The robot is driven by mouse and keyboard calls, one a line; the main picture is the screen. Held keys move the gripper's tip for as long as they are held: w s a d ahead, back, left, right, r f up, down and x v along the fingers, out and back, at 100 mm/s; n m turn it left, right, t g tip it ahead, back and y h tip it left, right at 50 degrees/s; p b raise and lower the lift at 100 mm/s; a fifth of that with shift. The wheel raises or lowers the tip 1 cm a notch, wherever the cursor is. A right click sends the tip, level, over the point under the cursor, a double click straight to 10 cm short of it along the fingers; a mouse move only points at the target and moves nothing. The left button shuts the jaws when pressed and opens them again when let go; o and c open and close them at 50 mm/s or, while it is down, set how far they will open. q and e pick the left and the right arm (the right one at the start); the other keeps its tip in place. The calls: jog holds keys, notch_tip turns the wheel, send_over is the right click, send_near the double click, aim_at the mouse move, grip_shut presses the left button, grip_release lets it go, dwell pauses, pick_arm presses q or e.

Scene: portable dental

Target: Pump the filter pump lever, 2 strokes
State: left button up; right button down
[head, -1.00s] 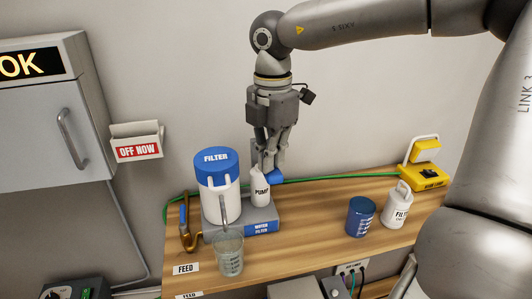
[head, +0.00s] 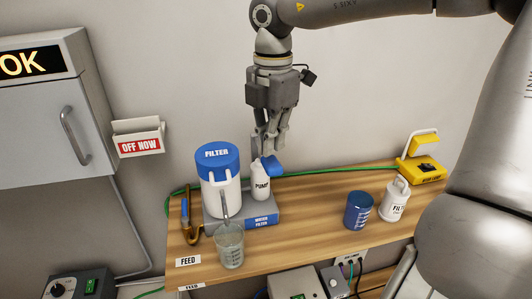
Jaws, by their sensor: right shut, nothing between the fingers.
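The filter pump is a white bottle-shaped body labelled PUMP (head: 261,187) on a grey base labelled WATER FILTER (head: 262,221). Its blue lever (head: 271,165) sticks out to the right from the pump's top and is raised. My right gripper (head: 266,152) is shut and empty, pointing down, with its fingertips at or just above the lever; I cannot tell whether they touch. The white filter canister (head: 218,196) with a blue FILTER lid stands left of the pump. Its spout hangs over a clear beaker (head: 230,250). My left gripper is not in view.
A blue cup (head: 358,212), a white labelled bottle (head: 396,199) and a yellow lamp (head: 422,170) stand on the wooden bench (head: 310,233) to the right. A green hose (head: 330,172) runs along the back. The bench between pump and cup is clear.

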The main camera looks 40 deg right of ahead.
notch_tip(320, 180, up, 5)
jog(key=p, duration=0.3)
dwell(0.8)
